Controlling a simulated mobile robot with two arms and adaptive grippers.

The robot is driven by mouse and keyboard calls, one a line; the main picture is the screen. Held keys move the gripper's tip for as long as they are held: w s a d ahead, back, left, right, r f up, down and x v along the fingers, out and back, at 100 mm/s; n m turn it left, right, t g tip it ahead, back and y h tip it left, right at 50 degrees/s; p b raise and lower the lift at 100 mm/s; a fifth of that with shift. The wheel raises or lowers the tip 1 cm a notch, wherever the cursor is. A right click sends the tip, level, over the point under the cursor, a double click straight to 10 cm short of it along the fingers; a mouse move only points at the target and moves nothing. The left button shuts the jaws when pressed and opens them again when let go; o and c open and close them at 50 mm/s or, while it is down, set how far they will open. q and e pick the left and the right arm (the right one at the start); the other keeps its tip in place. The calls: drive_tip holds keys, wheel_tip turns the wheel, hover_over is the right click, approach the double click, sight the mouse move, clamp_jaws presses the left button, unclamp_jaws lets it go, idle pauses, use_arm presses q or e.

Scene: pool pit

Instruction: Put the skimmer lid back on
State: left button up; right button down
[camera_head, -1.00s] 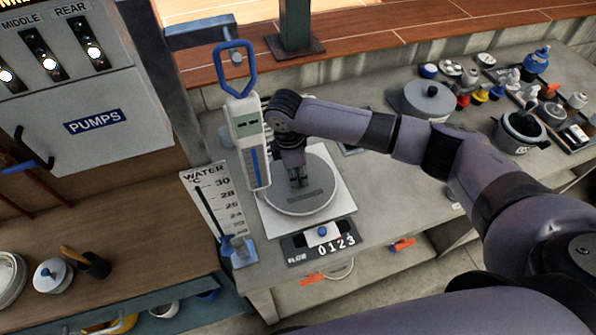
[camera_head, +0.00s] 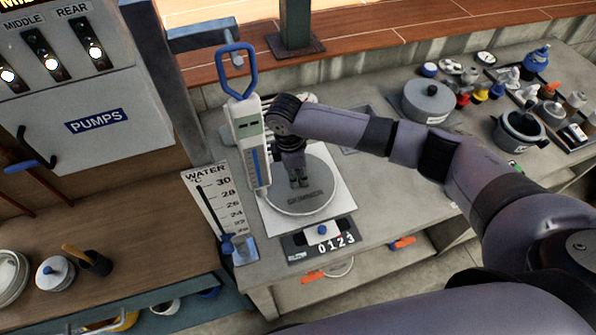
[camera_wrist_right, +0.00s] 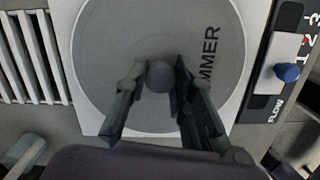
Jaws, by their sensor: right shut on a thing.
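The skimmer lid (camera_head: 318,201) is a round grey disc with dark lettering, lying over a square white plate (camera_head: 345,210) on the grey counter. My right gripper (camera_head: 299,183) reaches down onto the lid's middle. In the right wrist view its two fingers (camera_wrist_right: 160,88) are on either side of a small round grey knob (camera_wrist_right: 160,76), shut on it. The lid (camera_wrist_right: 112,60) looks flat and centred on the white plate (camera_wrist_right: 62,25). Whether it rests fully in its seat I cannot tell. My left gripper is not in view.
A flow panel (camera_head: 320,240) with a blue knob lies in front of the plate. A white blue-handled device (camera_head: 248,130) and a water temperature board (camera_head: 213,203) stand close on the left. A grey lidded pot (camera_head: 427,103) and several small items sit at the right.

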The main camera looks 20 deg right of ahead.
drive_tip(key=shift+f, duration=0.45)
idle(1.0)
drive_tip(key=c, duration=1.3)
unclamp_jaws()
drive_tip(key=shift+o, duration=0.9)
drive_tip(key=shift+r, duration=0.1)
drive_tip(key=shift+r+p, duration=2.4)
drive_tip(key=shift+p, duration=0.4)
drive_tip(key=shift+r, duration=0.1)
